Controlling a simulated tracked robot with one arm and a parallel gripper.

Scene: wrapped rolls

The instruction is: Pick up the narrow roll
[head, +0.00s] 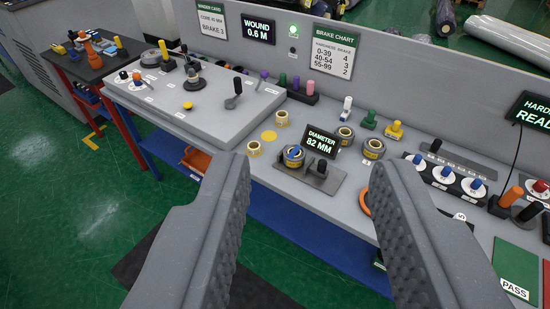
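Several small rolls lie on the grey workbench (215,130). My gripper (304,185) is open and empty. Its two grey fingers are wide apart, in front of the bench, and appear to touch nothing.
A raised control panel (200,100) is on the left, rotary dials (445,172) on the right. A grey back wall (400,70) runs behind the bench. Green floor (75,200) is open at left.

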